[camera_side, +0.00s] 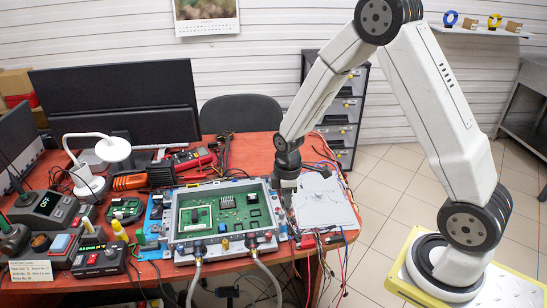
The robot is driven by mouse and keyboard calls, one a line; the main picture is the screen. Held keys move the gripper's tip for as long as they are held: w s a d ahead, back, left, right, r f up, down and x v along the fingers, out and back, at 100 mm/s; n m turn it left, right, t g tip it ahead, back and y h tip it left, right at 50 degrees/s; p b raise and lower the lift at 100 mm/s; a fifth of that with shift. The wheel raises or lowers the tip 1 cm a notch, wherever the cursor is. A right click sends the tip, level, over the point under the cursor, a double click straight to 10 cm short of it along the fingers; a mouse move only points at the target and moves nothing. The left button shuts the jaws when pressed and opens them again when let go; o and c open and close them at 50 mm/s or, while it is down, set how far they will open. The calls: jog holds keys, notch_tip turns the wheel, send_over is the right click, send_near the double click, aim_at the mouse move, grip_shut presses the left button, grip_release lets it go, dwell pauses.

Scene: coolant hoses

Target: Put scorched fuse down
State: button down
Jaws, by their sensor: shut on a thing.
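My gripper (288,198) points down at the right edge of the open metal housing (228,238), between it and a pale flat pad (325,202). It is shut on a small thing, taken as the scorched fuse. The fuse cannot be made out at this size, hidden by the jaws. The housing holds a green circuit board (206,216) with several small parts on it. I cannot tell whether the fuse touches any surface.
Two grey coolant hoses (268,283) hang from the housing's front fittings. Loose coloured wires (338,238) lie around the pad. Bench instruments (50,215) crowd the left, with a white lamp (113,149) behind. A multimeter (192,158) and tools lie at the back.

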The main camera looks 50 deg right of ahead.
jog(key=a+r+m, duration=0.5)
jog(key=r+m, duration=0.2)
jog(key=m, duration=0.2)
jog(key=shift+w, duration=0.25)
jog(key=shift+f, duration=0.1)
jog(key=s+d+f+m, duration=0.4)
jog(key=s+d, duration=0.7)
jog(key=s+d+f+m, duration=0.5)
jog(key=s+d, duration=0.5)
jog(key=s, duration=0.2)
jog(key=shift+d, duration=0.35)
